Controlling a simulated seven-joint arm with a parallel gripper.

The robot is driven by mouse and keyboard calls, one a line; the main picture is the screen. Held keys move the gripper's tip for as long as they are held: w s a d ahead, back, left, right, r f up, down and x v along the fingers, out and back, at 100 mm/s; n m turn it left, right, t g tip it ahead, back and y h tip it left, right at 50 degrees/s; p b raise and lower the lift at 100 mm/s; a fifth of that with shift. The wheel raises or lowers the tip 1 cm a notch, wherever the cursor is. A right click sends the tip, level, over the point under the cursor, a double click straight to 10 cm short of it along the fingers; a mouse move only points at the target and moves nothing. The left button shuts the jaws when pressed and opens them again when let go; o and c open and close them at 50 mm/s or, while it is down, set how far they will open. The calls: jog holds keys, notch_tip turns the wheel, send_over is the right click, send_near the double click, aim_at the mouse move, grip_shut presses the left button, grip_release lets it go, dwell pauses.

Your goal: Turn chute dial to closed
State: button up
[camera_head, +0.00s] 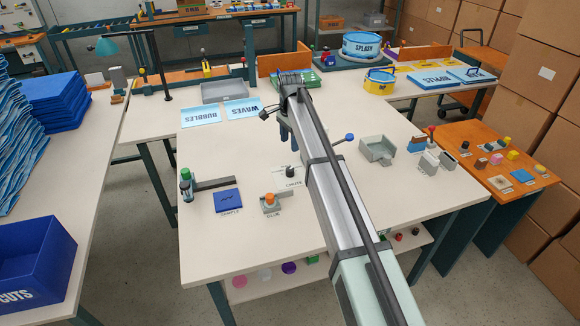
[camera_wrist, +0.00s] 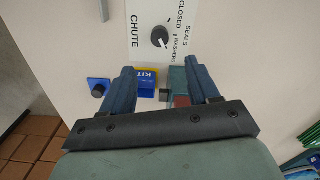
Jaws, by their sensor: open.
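The chute dial is a round black knob (camera_wrist: 160,37) with a white mark, on a white plate lettered CHUTE, CLOSED, SEALS and WASHERS in the wrist view. Its mark seems to point toward the lower right, on the WASHERS side, but it is small. In the head view the dial (camera_head: 290,171) sits on the white table beside my arm. My gripper (camera_wrist: 161,78) is open, with its two blue fingers apart and the dial ahead of their tips, untouched. In the head view my gripper (camera_head: 287,135) hangs above the table, partly hidden by my arm.
A blue and yellow KIT item (camera_wrist: 146,80) and a blue plate with a black knob (camera_wrist: 98,88) show near the fingers. On the table are an orange-topped glue pot (camera_head: 269,201), a blue sample square (camera_head: 228,201) and a grey tray (camera_head: 377,151). The table's middle is mostly clear.

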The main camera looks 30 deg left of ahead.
aim_at(290, 169)
notch_tip(290, 169, down, 12)
dwell(0.5)
jog(key=c, duration=1)
